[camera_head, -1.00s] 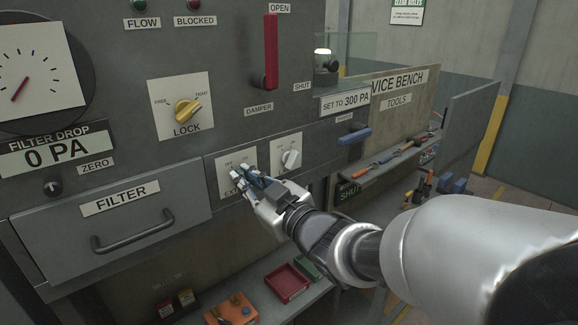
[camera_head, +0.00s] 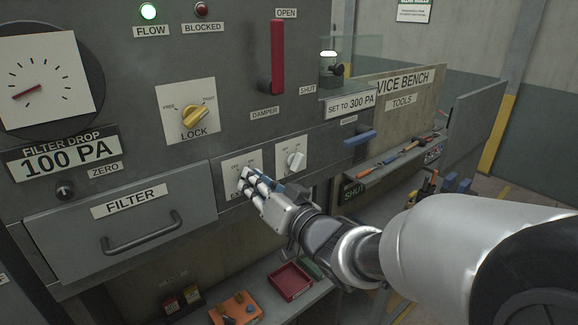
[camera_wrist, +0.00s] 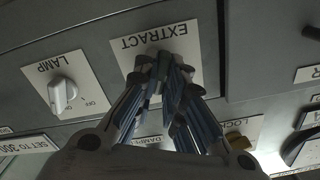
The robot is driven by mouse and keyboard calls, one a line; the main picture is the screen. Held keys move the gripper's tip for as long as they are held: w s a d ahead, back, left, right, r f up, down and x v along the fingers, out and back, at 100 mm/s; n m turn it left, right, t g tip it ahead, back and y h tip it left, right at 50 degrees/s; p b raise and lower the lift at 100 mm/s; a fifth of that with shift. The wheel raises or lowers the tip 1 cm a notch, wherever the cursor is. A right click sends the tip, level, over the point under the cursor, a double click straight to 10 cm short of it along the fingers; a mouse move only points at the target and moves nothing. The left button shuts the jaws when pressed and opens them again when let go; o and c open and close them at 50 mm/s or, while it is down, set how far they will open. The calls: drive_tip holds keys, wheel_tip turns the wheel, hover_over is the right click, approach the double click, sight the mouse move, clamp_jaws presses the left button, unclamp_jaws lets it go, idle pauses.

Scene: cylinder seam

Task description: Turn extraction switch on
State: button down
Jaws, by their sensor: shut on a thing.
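The extraction switch sits on a white plate (camera_head: 231,168) on the grey panel, right of the filter drawer. In the wrist view its plate (camera_wrist: 190,52) reads EXTRACT, upside down. My gripper (camera_head: 249,180) is at this plate with its fingers closed around the switch knob. In the wrist view the fingertips (camera_wrist: 166,72) are close together over the knob, which they hide almost wholly. The knob's exact angle cannot be seen. The filter drop display (camera_head: 66,157) reads 100 PA.
The lamp switch (camera_head: 296,160) is just right of my gripper; its white knob also shows in the wrist view (camera_wrist: 62,94). The filter drawer handle (camera_head: 142,236) sticks out at left. A blue handle (camera_head: 360,138) juts out at right. A shelf with a red tray (camera_head: 291,281) lies below.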

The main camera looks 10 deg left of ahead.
drive_tip(key=shift+m, duration=0.5)
drive_tip(key=c, duration=1.7)
unclamp_jaws()
drive_tip(key=shift+o, duration=0.2)
drive_tip(key=shift+d, duration=0.1)
drive_tip(key=v, duration=1.2)
